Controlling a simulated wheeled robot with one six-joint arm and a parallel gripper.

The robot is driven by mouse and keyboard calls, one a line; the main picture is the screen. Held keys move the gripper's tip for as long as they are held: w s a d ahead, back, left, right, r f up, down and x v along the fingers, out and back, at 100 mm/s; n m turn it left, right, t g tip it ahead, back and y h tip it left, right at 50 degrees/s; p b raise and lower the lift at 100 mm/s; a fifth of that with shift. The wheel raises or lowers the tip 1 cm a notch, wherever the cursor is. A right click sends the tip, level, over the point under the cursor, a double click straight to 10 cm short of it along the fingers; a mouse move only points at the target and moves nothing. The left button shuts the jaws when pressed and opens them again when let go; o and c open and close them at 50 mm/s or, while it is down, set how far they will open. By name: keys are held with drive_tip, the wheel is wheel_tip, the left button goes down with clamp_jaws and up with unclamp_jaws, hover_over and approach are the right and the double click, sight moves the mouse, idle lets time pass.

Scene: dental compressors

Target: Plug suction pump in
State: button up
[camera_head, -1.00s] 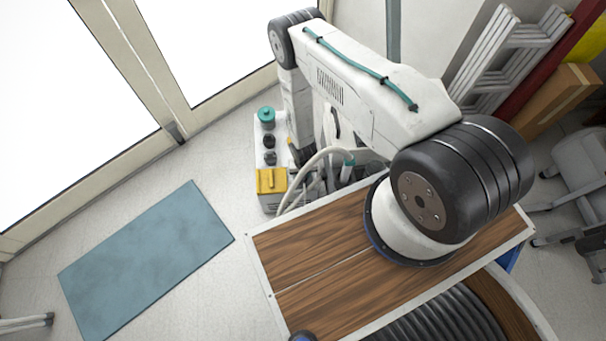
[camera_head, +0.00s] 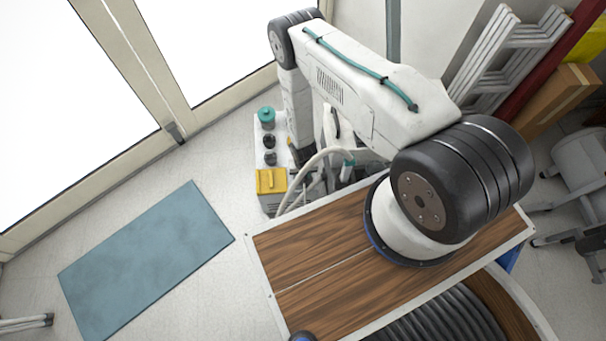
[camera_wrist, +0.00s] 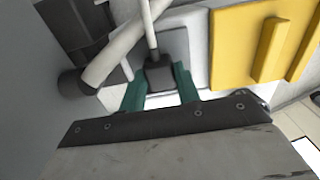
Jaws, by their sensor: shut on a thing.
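In the wrist view, my gripper (camera_wrist: 159,82) has two teal fingers closed on a dark grey plug (camera_wrist: 158,72). A pale cable (camera_wrist: 150,28) runs up from the plug. I cannot tell whether plug and plate touch, and no socket holes show. In the head view, the compressor unit (camera_head: 249,163) stands on the floor beyond the wooden top, with a yellow block (camera_head: 271,181) at its near end. My arm hides much of the area around my gripper there.
The yellow block (camera_wrist: 255,45) is right of my gripper in the wrist view. A thick pale hose (camera_wrist: 118,48) passes close on the left. In the head view, a wooden top (camera_head: 300,255) lies in front, a blue mat (camera_head: 147,262) at left, and a ladder (camera_head: 508,58) at right.

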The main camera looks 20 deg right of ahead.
drive_tip(key=shift+f, duration=0.1)
drive_tip(key=o, duration=1.1)
drive_tip(key=shift+o, duration=0.2)
drive_tip(key=shift+r, duration=3.85)
